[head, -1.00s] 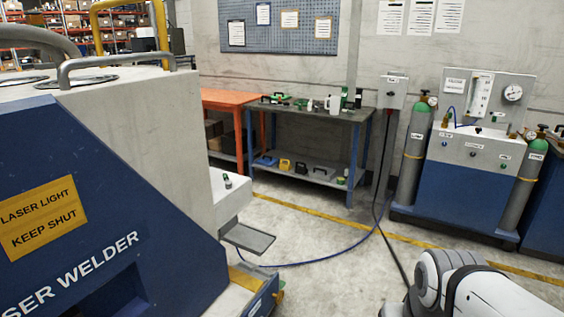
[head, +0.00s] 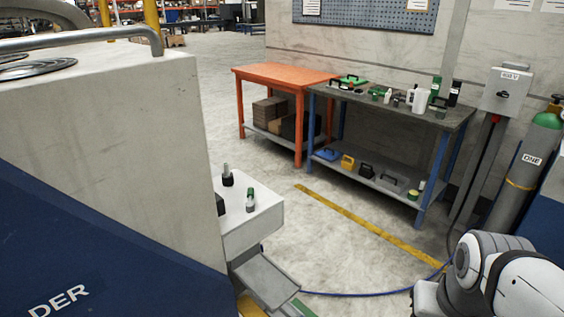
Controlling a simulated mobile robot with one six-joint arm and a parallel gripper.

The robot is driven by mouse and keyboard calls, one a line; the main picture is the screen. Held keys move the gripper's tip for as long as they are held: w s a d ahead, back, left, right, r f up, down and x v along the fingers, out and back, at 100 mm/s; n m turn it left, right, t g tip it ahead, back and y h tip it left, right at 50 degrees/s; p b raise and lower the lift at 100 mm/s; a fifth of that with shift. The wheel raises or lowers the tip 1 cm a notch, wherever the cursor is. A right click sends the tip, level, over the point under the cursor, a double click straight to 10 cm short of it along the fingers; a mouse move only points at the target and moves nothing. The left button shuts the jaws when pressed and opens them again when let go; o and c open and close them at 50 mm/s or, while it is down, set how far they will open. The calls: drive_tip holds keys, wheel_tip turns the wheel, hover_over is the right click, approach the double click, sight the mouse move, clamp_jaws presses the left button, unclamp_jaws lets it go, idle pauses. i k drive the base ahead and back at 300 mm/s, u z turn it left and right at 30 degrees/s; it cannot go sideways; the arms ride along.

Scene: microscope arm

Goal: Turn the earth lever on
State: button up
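No lever marked as earth can be made out. A light grey ledge (head: 265,222) sticks out from the right side of the laser welder (head: 130,130). On it stand a small dark upright post with a lighter top (head: 227,176) and a small green and silver upright piece (head: 250,201); I cannot tell whether either is the earth lever. A grey wall box (head: 508,90) with a dark switch and a label is at the upper right. Part of my white arm shows at the bottom right. My gripper is not in view.
A dark-topped workbench (head: 445,118) holding bottles and tools stands beside an orange table (head: 285,73). A grey gas cylinder (head: 525,170) with a green top is at the right edge. A blue cable (head: 370,294) crosses the floor. Open floor (head: 310,235) lies between welder and benches.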

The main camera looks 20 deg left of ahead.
sight(249, 206)
drive_tip(key=u, duration=0.6)
drive_tip(key=i, duration=1)
drive_tip(key=u, duration=0.6)
drive_tip(key=k, duration=0.9)
drive_tip(key=u, duration=0.15)
drive_tip(key=i, duration=0.9)
drive_tip(key=z, duration=0.1)
